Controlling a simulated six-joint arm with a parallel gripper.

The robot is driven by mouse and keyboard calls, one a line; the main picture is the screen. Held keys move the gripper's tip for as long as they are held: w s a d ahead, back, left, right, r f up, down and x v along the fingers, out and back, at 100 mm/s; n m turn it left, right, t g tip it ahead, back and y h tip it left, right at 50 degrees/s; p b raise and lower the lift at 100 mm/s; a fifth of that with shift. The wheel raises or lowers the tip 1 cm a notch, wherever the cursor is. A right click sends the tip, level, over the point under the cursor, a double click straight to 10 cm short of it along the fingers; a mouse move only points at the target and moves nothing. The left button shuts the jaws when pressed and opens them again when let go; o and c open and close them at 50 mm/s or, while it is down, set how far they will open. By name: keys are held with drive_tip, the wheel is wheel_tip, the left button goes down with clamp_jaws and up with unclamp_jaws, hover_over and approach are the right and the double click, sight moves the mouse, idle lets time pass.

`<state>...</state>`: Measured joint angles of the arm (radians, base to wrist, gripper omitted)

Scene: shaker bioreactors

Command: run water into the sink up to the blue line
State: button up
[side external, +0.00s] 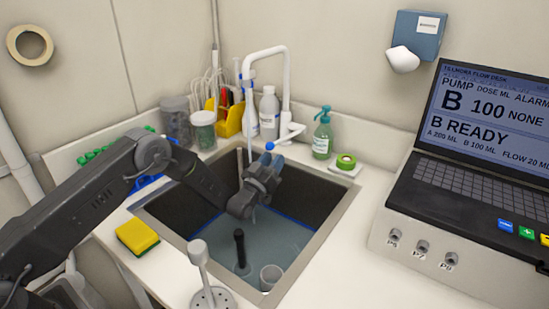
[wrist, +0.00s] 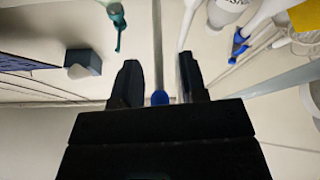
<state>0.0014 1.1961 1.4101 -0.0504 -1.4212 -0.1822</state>
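The sink (side external: 347,207) has dark walls, with a thin blue line (side external: 301,221) along the inside. Grey-blue water (side external: 272,240) lies in it, its surface close to the line; I cannot tell the exact gap. A white tap (side external: 287,75) arches over the back of the sink, and its lever has a blue tip (side external: 270,146). My gripper (side external: 267,163) is over the sink, right by this tip. In the wrist view my gripper (wrist: 160,76) has its fingers apart, with the blue tip (wrist: 160,97) between them and gaps on both sides. I cannot tell whether water is running.
A dark upright rod (side external: 240,248) and a clear cup (side external: 270,277) stand in the sink. Bottles, jars and a yellow holder (side external: 229,122) crowd the back counter. A green pump bottle (side external: 323,135) is at right, a sponge (side external: 137,236) at left, a pump console (side external: 470,170) far right.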

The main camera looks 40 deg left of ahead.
drive_tip(key=shift+w+r, duration=0.25)
drive_tip(key=shift+w, duration=0.4)
clamp_jaws()
drive_tip(key=c, duration=0.7)
unclamp_jaws()
drive_tip(key=o, duration=0.7)
drive_tip(key=shift+s, duration=0.1)
